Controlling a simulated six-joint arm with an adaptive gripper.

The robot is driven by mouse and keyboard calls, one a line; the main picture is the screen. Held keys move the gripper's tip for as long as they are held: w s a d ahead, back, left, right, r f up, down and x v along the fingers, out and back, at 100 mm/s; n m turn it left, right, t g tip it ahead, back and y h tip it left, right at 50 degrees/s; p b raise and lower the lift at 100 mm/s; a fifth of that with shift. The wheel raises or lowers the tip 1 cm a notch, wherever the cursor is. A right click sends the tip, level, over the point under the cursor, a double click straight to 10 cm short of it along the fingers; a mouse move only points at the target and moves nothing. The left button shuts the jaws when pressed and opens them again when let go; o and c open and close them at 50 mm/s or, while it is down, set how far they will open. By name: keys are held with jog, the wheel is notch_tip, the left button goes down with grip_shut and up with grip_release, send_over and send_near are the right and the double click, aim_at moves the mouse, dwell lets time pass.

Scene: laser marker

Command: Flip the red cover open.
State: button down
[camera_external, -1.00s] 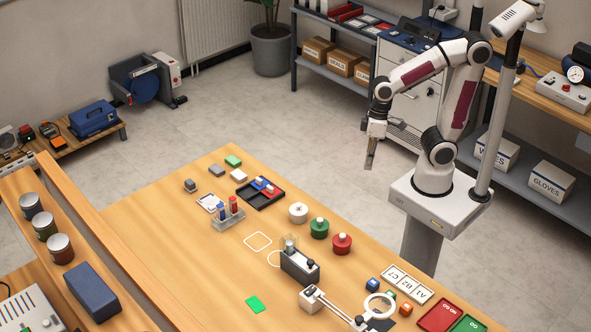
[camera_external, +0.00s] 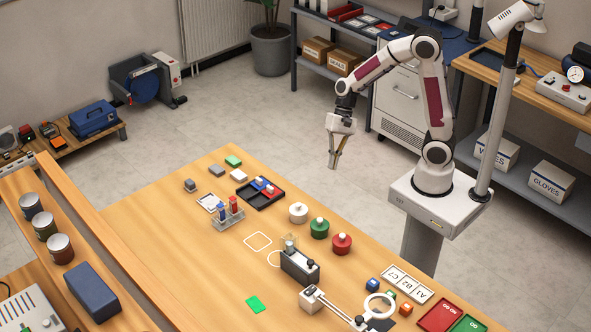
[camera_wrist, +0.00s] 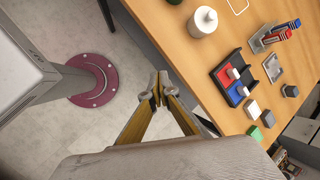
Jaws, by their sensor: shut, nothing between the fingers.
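My gripper (camera_external: 333,165) hangs in the air past the table's far edge, over the floor in the picture, with its fingertips together and nothing held. In the wrist view its fingertips (camera_wrist: 158,82) meet in front of the floor, left of the table edge. No hinged red cover can be made out clearly. My gripper touches neither.
The wooden table (camera_external: 150,215) carries a black tray (camera_external: 262,198), a tube rack (camera_external: 228,218), a white container (camera_external: 298,213), a green container (camera_external: 319,228), a dark device (camera_external: 299,266) and a ring magnifier (camera_external: 379,304). The table's left part is clear.

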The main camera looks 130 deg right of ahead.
jog(key=w+d+m+t+h, duration=0.2)
jog(key=w+d+m+t, duration=0.1)
jog(key=d+m, duration=0.9)
jog(key=shift+w+d+m+t, duration=0.15)
jog(key=shift+w+m+t, duration=0.25)
jog(key=shift+w+m, duration=0.25)
send_near(278, 188)
jog(key=x, duration=0.4)
jog(key=shift+w+f, duration=0.1)
jog(key=shift+f, duration=0.15)
jog(key=shift+w, duration=2)
jog(key=shift+w, duration=0.1)
